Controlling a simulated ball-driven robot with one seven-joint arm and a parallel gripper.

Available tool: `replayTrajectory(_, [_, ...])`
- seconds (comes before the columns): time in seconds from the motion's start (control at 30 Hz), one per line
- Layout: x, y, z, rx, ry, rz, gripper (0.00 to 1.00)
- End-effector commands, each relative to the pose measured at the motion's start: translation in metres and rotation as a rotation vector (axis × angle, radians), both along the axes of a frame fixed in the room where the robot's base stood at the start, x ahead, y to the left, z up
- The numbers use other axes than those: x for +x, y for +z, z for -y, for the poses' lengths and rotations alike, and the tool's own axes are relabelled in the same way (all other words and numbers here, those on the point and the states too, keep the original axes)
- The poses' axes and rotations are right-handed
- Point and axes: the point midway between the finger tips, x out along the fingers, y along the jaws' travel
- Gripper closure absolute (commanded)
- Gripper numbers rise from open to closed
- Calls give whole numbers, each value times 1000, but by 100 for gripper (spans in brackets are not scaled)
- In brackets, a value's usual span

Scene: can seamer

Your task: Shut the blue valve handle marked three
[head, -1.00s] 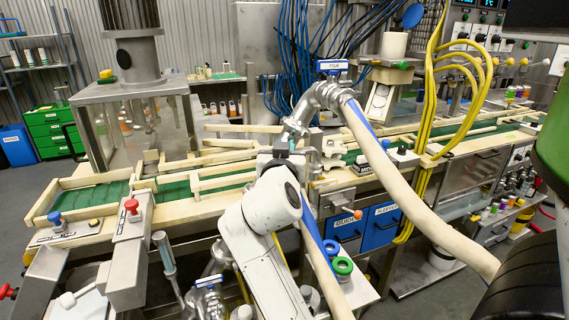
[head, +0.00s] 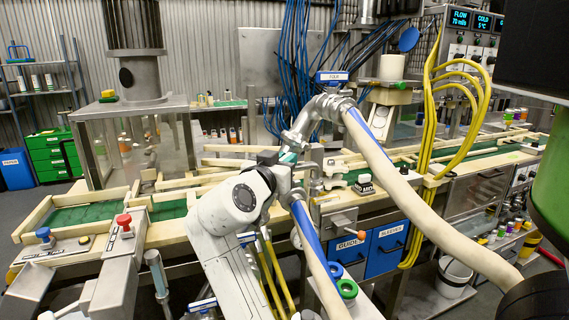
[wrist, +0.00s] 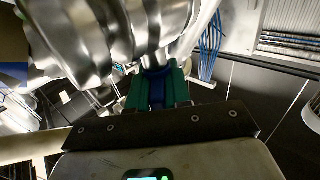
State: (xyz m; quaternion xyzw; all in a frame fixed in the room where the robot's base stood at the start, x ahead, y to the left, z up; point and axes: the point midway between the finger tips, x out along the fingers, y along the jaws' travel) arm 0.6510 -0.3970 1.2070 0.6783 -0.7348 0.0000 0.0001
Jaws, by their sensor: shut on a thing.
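My gripper (head: 288,158) is at the metal pipework left of the long pale hose in the head view. In the wrist view its two green fingers (wrist: 154,91) are shut on a blue handle (wrist: 157,88) just below a large shiny pipe (wrist: 125,30). Any marking on this handle is hidden, so I cannot tell its number. A blue plate that seems to read FOUR (head: 332,76) sits on top of the upper pipe bend. Smaller blue-edged plates show lower down, one beside my arm (head: 246,238); their text is too small to read.
The pale hose (head: 430,215) crosses the right front. A second hose (head: 315,245) hangs below my gripper. Yellow cables (head: 425,150) stand to the right. Blue drawers (head: 388,240) and the conveyor bench (head: 175,205) lie behind. A red button (head: 124,220) is at left.

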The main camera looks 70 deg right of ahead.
Motion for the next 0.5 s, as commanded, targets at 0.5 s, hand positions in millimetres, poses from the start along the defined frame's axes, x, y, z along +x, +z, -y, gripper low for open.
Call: replayTrajectory(0.5, [0, 0, 0, 1, 2, 0, 61])
